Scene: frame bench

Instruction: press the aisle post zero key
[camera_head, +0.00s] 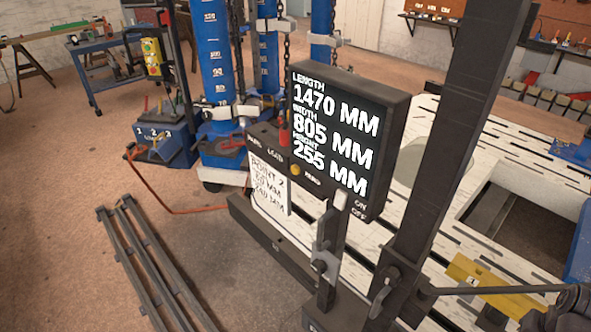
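A dark post carries a black display (335,130) reading LENGTH 1470 MM, WIDTH 805 MM, HEIGHT 255 MM. At its left is a dark control box (268,144) with small white labels, too small to read surely. A red upright part (284,128) stands by the box, and a yellow round knob or button (295,170) sits at the display's lower left edge. A white switch (341,200) is below the display, near the letters ON and OFF. I cannot tell which of these is the zero key. My gripper is not in view.
A white card (270,186) with measurements hangs below the box. A thick dark upright (440,140) stands right of the display, before the slotted white bench (410,215). Blue columns (214,60) with chains stand behind. Dark rails (150,260) lie on the floor at left.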

